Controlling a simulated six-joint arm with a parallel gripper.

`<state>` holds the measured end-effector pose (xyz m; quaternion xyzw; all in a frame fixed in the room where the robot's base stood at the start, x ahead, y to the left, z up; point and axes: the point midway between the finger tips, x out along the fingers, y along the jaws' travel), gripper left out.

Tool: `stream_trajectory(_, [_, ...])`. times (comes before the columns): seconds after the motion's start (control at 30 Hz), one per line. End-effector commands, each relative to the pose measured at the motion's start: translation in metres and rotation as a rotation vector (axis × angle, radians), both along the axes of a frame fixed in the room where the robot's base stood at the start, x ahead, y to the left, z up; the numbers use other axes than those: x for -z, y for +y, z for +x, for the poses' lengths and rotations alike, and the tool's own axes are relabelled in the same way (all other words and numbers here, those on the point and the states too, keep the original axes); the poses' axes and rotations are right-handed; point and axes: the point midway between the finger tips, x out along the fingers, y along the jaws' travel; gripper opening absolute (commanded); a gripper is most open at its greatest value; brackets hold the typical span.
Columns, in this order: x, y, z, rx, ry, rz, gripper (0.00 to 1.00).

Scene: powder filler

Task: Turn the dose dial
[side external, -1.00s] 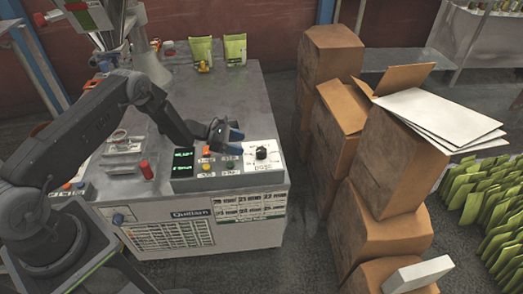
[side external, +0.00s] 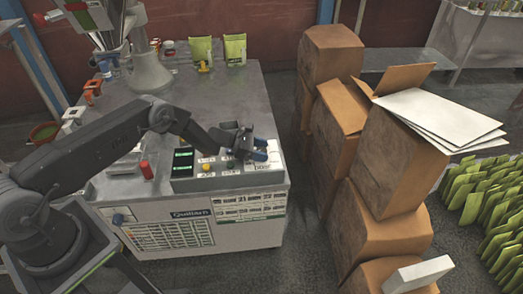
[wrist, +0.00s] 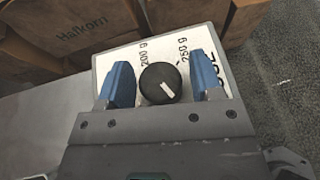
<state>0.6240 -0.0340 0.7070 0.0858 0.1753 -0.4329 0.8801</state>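The black dose dial (wrist: 160,84) sits on a white plate (wrist: 124,52) with printed marks, of which "200 g" and "250 g" can be read in the wrist view. A pale pointer line on the dial slants toward the lower right. My gripper (wrist: 160,82) is open, with one blue finger on each side of the dial and a visible gap on both sides. In the side external view my gripper (side external: 262,149) is over the right end of the control panel (side external: 210,184) and hides the dial there.
Left of the dial the panel has green displays (side external: 182,161) and a yellow button (side external: 207,168). A red knob (side external: 146,170) stands left of the panel. Stacked cardboard boxes (side external: 380,190) stand right of the machine. Two green pouches (side external: 235,49) stand at the back.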

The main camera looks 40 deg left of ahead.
Motion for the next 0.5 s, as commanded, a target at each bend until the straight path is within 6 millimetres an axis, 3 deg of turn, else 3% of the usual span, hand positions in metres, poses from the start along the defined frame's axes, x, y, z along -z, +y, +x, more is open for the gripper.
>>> stream_trajectory(0.07, [-0.0002, 0.0002, 0.0, 0.0, 0.0, 0.0, 0.52])
stream_trajectory(0.4, [-0.0003, 0.0002, -0.0001, 0.0, -0.001, 0.001, 0.19])
stream_trajectory(0.5, [-0.0004, -0.0001, -0.0002, -0.003, -0.001, -0.001, 0.18])
